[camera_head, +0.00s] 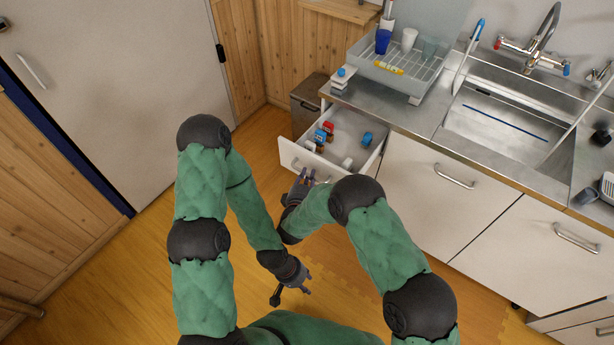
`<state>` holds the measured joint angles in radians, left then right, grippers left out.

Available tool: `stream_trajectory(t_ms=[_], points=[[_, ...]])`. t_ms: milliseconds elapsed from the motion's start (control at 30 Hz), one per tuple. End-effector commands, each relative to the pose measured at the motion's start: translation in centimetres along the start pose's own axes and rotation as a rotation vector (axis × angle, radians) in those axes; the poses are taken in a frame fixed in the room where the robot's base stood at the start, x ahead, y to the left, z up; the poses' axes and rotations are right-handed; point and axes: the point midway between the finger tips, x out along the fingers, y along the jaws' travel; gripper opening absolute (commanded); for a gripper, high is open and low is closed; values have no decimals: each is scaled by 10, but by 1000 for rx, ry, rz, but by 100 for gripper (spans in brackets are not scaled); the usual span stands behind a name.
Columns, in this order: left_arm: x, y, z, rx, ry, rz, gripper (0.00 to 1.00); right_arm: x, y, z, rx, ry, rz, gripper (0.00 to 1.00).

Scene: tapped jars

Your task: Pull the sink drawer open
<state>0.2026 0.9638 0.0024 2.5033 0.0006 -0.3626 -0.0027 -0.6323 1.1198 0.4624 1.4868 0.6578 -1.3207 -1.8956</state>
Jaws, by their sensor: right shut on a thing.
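The sink drawer (291,152) stands pulled out from the counter's left end, with its inside showing. It holds several small jars or bottles, among them a blue one (366,139), a red-topped one (328,127) and a white one (346,163). My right gripper (305,177) is at the drawer's front face and shut on its handle, which is mostly hidden by the fingers. My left gripper (291,295) is low over the wooden floor, apart from the drawer, with its fingers spread and nothing between them.
A dish rack (400,75) with cups stands on the counter above the drawer. The steel sink (505,120) is to its right. Closed cabinet fronts (430,200) run along the right. A grey bin (306,100) stands behind the drawer. Floor to the drawer's left is clear.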

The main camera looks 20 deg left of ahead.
Motion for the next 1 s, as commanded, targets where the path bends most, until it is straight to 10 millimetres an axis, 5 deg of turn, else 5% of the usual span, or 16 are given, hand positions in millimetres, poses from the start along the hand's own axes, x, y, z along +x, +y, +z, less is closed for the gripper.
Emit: stream_trajectory(t_ms=[333, 367, 433, 800, 1000], points=[[0, 0, 0, 0, 0, 0, 40, 0, -2, 1, -1, -3, -4, 0], [0, 0, 0, 0, 0, 0, 40, 0, -2, 1, -1, -2, -4, 26], [0, 0, 0, 0, 0, 0, 40, 0, -2, 1, -1, -2, -4, 45], [0, 0, 0, 0, 0, 0, 40, 0, 2, 0, 0, -1, 0, 45], [0, 0, 0, 0, 0, 0, 40, -4, 23, -2, 3, -1, 2, 45]])
